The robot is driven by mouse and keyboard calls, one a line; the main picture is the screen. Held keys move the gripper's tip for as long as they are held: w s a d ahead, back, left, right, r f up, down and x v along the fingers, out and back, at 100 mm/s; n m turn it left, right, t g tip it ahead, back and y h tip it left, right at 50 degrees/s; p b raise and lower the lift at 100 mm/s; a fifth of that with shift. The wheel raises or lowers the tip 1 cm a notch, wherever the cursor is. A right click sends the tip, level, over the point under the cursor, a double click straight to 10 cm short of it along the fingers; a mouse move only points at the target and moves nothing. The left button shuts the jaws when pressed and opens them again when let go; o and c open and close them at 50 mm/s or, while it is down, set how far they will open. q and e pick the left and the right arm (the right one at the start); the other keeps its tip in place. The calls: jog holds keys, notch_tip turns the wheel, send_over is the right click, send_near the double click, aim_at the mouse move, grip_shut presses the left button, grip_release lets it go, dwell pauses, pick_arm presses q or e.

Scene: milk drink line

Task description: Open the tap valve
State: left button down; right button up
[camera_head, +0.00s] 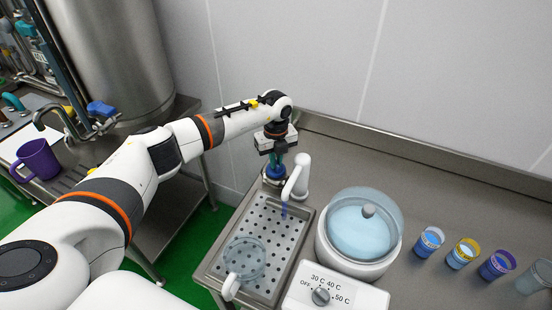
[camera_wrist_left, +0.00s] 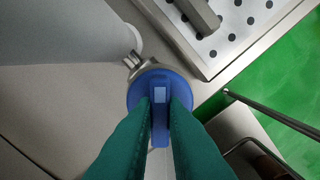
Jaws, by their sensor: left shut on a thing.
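The blue tap valve (camera_head: 275,172) sits at the back of the perforated drip tray, beside a white spout. In the left wrist view the valve (camera_wrist_left: 157,89) is a round blue knob with a raised ridge across it. My left gripper (camera_head: 276,157) reaches down onto it from above. Its green fingers (camera_wrist_left: 160,125) are shut on the ridge, one on each side. The white spout (camera_head: 298,178) curves forward over the tray, with a small blue streak (camera_head: 284,210) below its mouth. My right gripper is not in view.
A clear jug (camera_head: 244,258) stands on the drip tray (camera_head: 296,240). To its right are a lidded round vessel (camera_head: 345,245), a heater dial (camera_head: 321,296) and several small cups. At left, a purple mug (camera_head: 38,160) stands near another tap with a blue handle (camera_head: 101,108).

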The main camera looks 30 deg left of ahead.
pick_arm(q)
jog(key=n+p, duration=0.1)
jog(key=n, duration=0.3)
jog(key=shift+r+n, duration=0.1)
jog(key=shift+n, duration=0.3)
dwell(0.4)
jog(key=c, duration=1.5)
grip_release()
jog(key=shift+o, duration=0.2)
notch_tip(320, 180, up, 12)
jog(key=b, duration=0.4)
